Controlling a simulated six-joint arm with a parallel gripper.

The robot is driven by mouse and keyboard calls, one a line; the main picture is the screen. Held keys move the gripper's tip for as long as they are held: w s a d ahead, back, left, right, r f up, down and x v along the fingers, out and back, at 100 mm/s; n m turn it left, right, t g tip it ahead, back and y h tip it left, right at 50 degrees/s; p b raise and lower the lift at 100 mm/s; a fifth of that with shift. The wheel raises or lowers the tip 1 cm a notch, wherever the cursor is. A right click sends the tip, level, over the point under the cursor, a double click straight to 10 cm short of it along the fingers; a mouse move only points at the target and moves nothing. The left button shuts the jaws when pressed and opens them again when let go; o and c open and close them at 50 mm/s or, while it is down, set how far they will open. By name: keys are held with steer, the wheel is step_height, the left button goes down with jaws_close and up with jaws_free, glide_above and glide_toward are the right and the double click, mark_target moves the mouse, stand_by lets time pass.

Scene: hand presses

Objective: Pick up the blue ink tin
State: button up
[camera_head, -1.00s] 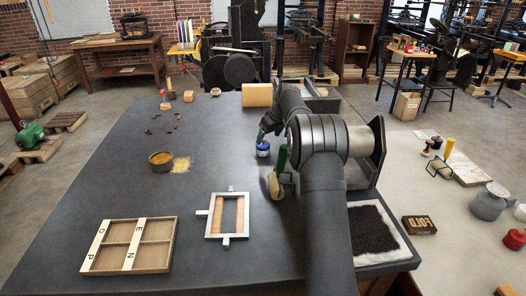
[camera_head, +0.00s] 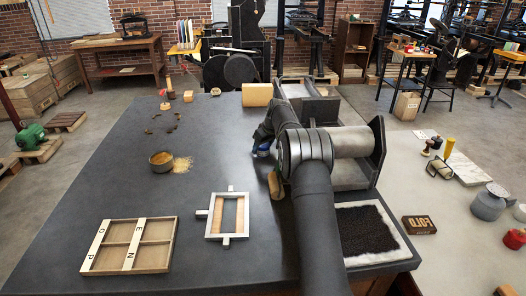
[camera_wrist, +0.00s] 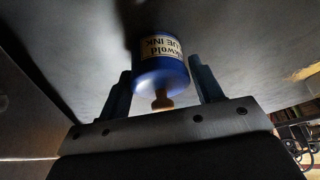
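The blue ink tin (camera_head: 260,152) stands on the dark table, left of my arm, and is mostly hidden by my gripper in the head view. In the wrist view the tin (camera_wrist: 161,75) shows its blue body, a pale label reading "BLUE INK" and a brown knob on the near side. My gripper (camera_wrist: 160,68) is open, with one finger on each side of the tin. The gaps beside the tin look narrow, and I see no clear contact. In the head view the fingers are too small and covered to make out.
A roller (camera_head: 275,184) lies just in front of the tin, partly behind my arm. The table's middle left is clear.

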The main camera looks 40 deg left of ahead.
steer(key=c, duration=0.8)
step_height(320, 180, up, 10)
steer(key=shift+r, duration=0.1)
